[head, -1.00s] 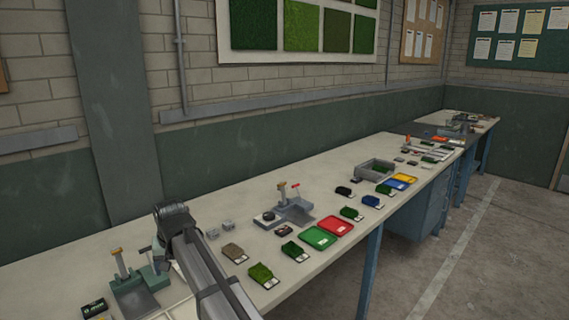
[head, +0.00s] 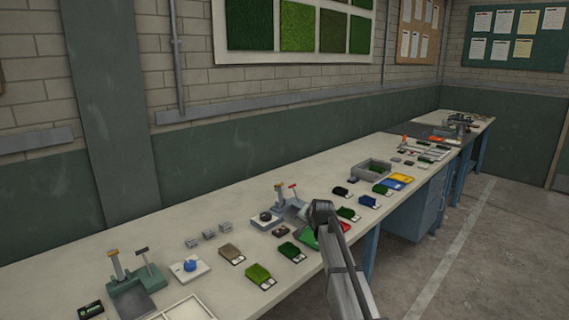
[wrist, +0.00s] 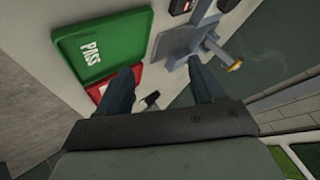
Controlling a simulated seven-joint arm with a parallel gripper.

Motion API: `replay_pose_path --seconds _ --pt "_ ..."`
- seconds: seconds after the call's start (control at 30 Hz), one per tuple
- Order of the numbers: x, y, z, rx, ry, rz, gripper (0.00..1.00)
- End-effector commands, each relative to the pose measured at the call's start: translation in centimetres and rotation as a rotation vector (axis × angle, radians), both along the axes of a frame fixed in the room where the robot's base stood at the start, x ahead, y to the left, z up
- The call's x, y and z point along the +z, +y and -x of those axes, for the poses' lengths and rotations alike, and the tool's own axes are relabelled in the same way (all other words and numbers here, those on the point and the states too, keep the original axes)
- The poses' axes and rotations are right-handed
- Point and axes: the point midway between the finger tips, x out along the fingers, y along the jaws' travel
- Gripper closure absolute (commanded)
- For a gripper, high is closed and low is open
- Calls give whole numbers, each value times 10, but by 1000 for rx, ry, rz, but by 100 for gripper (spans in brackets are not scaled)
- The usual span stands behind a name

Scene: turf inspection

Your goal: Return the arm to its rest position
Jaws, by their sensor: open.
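My gripper (wrist: 163,78) is open in the wrist view, with nothing between its two dark fingers. Past the fingers lie a green tray marked PASS (wrist: 90,42), a red tray (wrist: 100,91) partly hidden by the left finger, and a grey fixture (wrist: 185,40) with a yellow-tipped handle. In the head view, my arm rises from the lower right, over the bench's front edge. Its upper end covers most of the green tray (head: 307,240) and part of the red tray (head: 345,226). I cannot make out the gripper fingers there.
The long white bench (head: 130,236) holds several turf samples, such as a bright green one (head: 258,274), and small grey blocks (head: 209,234). A green fixture (head: 135,281) and a blue knob on a white plate (head: 190,266) stand at left. The floor (head: 430,275) at right is clear.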

Motion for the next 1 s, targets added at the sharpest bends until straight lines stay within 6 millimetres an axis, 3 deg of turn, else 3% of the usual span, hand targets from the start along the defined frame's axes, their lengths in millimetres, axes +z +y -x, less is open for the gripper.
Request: replay_pose_path --seconds 0.03,0.3,0.47,0.6,0.7,0.77,0.87,1.0 --pt "-1 -30 -6 -46 -22 -15 33" --pt "0 -178 -24 -270 -170 -91 33" --pt "-2 -259 -21 -387 -250 -126 33" --pt "-15 -316 -8 -466 -294 -138 33" --pt "-41 -344 7 -504 -289 -135 33" --pt "-60 -348 15 -509 -270 -127 33" --pt "-94 -347 29 -504 -222 -112 33" --pt "-149 -330 54 -471 -126 -79 33"
